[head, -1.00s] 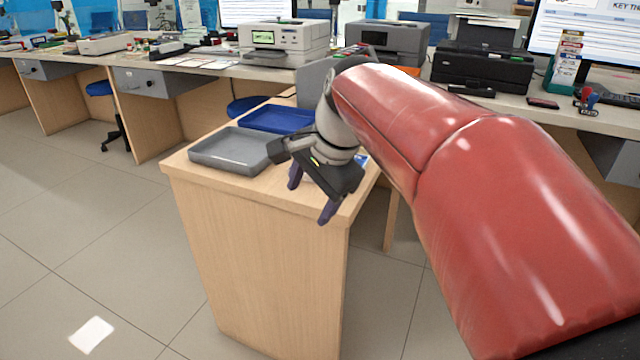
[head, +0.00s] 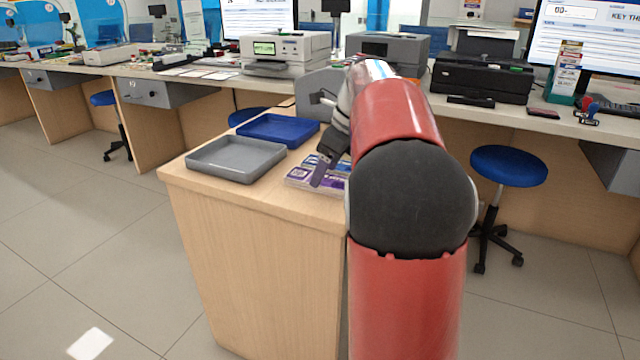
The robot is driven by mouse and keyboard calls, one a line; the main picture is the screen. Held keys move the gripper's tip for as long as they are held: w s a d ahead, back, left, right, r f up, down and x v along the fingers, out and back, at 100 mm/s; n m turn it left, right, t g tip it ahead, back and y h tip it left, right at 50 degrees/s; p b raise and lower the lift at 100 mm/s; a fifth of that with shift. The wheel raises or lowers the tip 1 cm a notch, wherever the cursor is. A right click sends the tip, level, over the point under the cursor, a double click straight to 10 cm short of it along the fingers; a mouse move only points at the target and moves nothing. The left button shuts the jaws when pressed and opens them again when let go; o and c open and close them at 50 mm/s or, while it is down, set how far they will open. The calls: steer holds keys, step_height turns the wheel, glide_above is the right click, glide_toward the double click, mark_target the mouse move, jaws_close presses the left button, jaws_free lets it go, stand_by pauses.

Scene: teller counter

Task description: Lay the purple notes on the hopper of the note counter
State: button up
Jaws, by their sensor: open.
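Purple printed notes (head: 298,174) lie on the near right part of the wooden stand top, to the right of the grey tray. My gripper (head: 323,172) points down at them and covers part of them. One finger shows; the other is hidden by my arm, and I cannot tell whether the fingers touch the notes. The gripper is open. A white machine with a green-lit display (head: 283,52), which looks like the note counter, stands on the back counter, away from my gripper. I cannot make out its hopper clearly.
A grey tray (head: 235,174) and a blue tray (head: 278,143) occupy the stand's left side. A grey machine (head: 390,48) and a black printer (head: 482,78) stand on the back counter. A blue stool (head: 508,166) stands at right. The floor at left is clear.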

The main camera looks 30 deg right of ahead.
mark_target(324, 179)
steer(key=shift+x, duration=0.95)
steer(key=shift+c, duration=0.2)
steer(key=c, duration=0.8)
step_height(324, 179, up, 20)
steer(key=shift+p, duration=1.2)
